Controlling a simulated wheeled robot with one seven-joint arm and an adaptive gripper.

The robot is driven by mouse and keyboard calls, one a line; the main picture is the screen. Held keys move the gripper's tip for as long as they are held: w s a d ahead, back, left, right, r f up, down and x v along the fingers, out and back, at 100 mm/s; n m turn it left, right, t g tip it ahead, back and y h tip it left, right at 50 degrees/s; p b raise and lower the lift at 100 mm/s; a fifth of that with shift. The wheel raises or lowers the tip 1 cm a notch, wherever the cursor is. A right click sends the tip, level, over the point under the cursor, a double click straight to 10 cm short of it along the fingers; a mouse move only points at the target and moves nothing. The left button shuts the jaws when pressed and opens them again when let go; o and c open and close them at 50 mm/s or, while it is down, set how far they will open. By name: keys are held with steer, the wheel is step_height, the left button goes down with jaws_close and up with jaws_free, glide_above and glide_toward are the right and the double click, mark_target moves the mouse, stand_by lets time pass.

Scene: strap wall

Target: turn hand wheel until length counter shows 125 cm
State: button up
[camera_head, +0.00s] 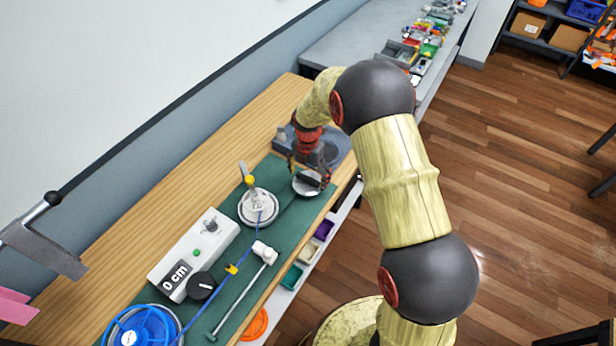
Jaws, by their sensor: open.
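The length counter (175,276) on the white box (196,258) reads 0 cm. A round white wheel (244,213) with a yellow knob (250,180) sits on the green mat; it looks like the hand wheel. A blue strap (248,248) runs from the blue spool (122,324) past a yellow clip (231,269) to this wheel. My gripper (311,174) is open, pointing down, beyond and right of the wheel. It is over or close by a small round pale-topped piece (305,188), partly hidden by the fingers; contact cannot be told.
A black knob (201,286) and a white-ended rod (240,292) lie near the box. A grey clamp (45,246) juts in at left. A dark grey base (340,138) is behind my gripper. Small coloured bins (291,277) line the bench's right edge. Open floor lies right.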

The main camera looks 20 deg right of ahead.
steer(key=shift+c, duration=0.5)
steer(key=c, duration=1.1)
steer(key=shift+o, duration=0.2)
